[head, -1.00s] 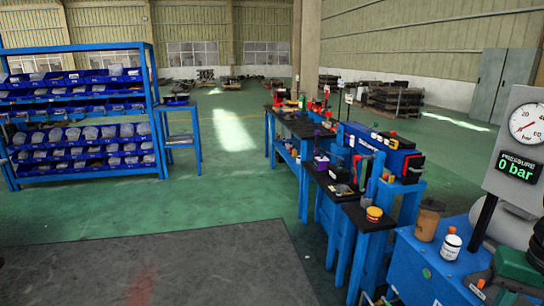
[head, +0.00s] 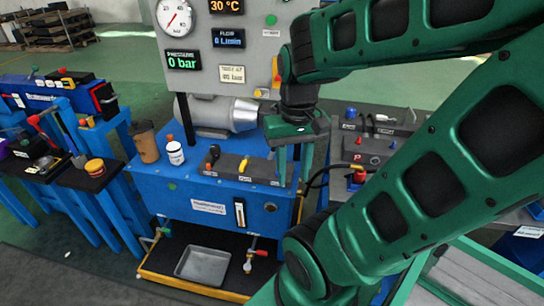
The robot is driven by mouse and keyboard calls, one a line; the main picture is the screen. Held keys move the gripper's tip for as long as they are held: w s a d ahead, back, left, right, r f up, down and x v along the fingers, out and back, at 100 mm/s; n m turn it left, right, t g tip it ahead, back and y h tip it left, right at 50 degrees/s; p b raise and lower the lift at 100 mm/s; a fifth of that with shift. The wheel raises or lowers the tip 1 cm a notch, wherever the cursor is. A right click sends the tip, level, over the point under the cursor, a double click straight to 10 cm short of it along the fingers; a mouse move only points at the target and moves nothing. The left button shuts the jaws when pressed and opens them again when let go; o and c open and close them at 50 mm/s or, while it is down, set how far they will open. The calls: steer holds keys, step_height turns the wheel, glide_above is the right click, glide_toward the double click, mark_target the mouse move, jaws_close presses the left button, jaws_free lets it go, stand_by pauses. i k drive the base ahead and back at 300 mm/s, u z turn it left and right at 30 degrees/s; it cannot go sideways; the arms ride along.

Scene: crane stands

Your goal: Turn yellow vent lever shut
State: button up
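A small yellow lever (head: 243,164) stands tilted on a black valve block (head: 226,167) on top of the blue hydraulic unit (head: 190,190). An orange-topped black lever (head: 212,154) sits to its left on the same block. My gripper (head: 294,178) hangs pointing down to the right of the yellow lever, near the right end of the blue unit. Its two green fingers are apart with nothing seen between them. The lever is in plain view and the gripper looks clear of it.
A gauge panel (head: 215,50) rises behind the lever, with a silver motor (head: 215,110) below it. A brown cup (head: 145,142) and a white bottle (head: 175,153) stand at the left. A metal tray (head: 203,265) lies below. A grey bench (head: 375,150) stands at right.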

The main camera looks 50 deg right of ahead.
mark_target(243, 165)
steer(key=z, duration=0.7)
steer(key=k, duration=0.5)
